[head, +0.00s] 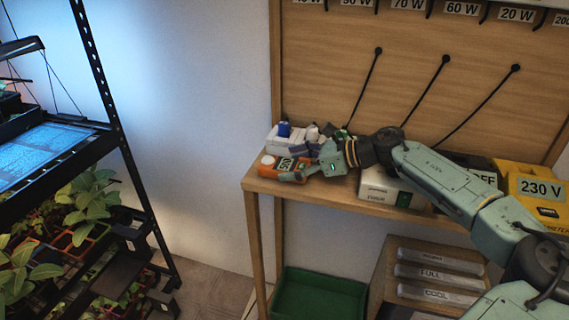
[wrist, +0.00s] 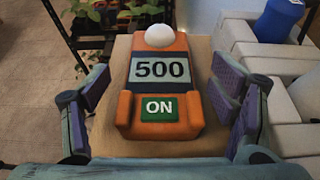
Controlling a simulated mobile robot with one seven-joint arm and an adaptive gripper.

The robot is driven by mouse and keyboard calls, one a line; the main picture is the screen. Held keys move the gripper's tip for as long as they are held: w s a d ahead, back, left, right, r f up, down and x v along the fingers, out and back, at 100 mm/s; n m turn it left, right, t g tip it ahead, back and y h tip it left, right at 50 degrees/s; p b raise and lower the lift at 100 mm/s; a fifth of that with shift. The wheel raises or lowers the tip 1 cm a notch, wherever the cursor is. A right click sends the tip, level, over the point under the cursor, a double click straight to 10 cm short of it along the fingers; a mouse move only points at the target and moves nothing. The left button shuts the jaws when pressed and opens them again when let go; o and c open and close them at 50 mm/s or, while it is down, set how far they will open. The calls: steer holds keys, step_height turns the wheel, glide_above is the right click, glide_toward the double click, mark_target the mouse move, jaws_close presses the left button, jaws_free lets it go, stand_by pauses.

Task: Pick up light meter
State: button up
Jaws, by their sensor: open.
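The light meter (wrist: 180,122) is an orange device with a white dome on top. Its display reads 500 and a green label below reads ON. It lies on the left end of the wooden shelf; in the head view the light meter (head: 268,170) is partly hidden by my gripper. My gripper (wrist: 168,95) is open, with one purple-padded finger on each side of the meter and a gap to each. In the head view my gripper (head: 300,172) is low over the shelf at the meter.
White boxes and a blue-capped item (wrist: 282,18) stand close to the right finger. The wooden shelf (head: 335,195) also holds a white box (head: 385,187) and a yellow 230 V unit (head: 535,190). A plant rack (head: 115,130) stands at left; a green crate (head: 315,305) sits below.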

steer(key=shift+w+a+f, duration=0.1)
steer(key=shift+a, duration=0.1)
steer(key=shift+c, duration=0.4)
steer(key=c, duration=1.4)
